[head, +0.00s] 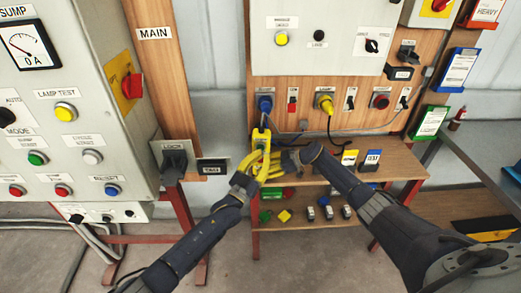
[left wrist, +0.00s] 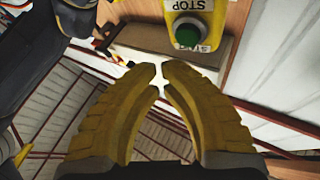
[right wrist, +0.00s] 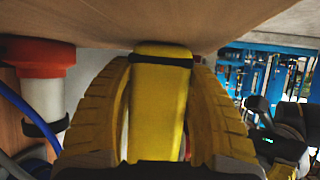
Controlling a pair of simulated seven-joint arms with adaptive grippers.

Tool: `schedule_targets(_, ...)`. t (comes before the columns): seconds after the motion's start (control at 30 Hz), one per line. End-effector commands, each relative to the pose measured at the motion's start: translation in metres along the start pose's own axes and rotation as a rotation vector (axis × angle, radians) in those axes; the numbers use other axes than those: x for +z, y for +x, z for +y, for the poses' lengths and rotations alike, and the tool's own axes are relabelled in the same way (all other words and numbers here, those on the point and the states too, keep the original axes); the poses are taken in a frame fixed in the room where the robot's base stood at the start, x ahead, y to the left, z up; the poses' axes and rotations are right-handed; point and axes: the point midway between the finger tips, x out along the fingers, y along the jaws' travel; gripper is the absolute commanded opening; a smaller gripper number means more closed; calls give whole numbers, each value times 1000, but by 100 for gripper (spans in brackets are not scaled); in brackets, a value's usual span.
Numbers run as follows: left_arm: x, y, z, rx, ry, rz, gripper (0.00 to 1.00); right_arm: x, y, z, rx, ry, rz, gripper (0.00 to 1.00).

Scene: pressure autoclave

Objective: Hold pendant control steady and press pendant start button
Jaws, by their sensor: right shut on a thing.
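The yellow pendant control (head: 262,141) hangs in front of the wooden panel in the head view. Its green START button (left wrist: 187,36) shows in the left wrist view, with a STOP label above it. My right gripper (head: 281,162) is shut on the pendant; the right wrist view shows the yellow body (right wrist: 160,105) between its two fingers. My left gripper (head: 246,178) is below and left of the pendant. Its fingertips (left wrist: 160,72) are drawn nearly together with nothing between them, apart from the green button. The STOP button itself is not visible.
A wooden shelf bench (head: 395,165) stands behind and right of the grippers, with small boxes on its lower shelf. The grey control cabinet (head: 75,90) fills the left. A blue plug (head: 264,104) and a yellow plug (head: 325,102) with cables sit on the panel above.

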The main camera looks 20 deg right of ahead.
Motion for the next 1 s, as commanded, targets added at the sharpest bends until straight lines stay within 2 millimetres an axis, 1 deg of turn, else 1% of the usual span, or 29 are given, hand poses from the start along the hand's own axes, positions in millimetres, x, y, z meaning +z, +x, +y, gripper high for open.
schedule_targets(0.1, 4, 6, -4, 0, 1, -1, 0, 1, 0, 0, -1, 1, -1, 38)
schedule_targets(0.27, 6, 11, -6, 0, 1, 0, 0, 1, 0, 0, -1, 1, -1, 38)
schedule_targets(0.67, 6, 12, -7, 0, 0, 0, 0, 1, 0, 0, -1, 1, -1, 38)
schedule_targets(0.7, 6, 12, -7, 0, 0, 0, 3, 1, 0, 0, -1, 1, -1, 37)
schedule_targets(0.73, 6, 12, -7, 0, 0, 0, 0, 1, 0, 0, -1, 1, -1, 37)
schedule_targets(1.0, 6, 12, -7, 0, 0, 0, 0, 1, 0, 0, -1, 1, -1, 37)
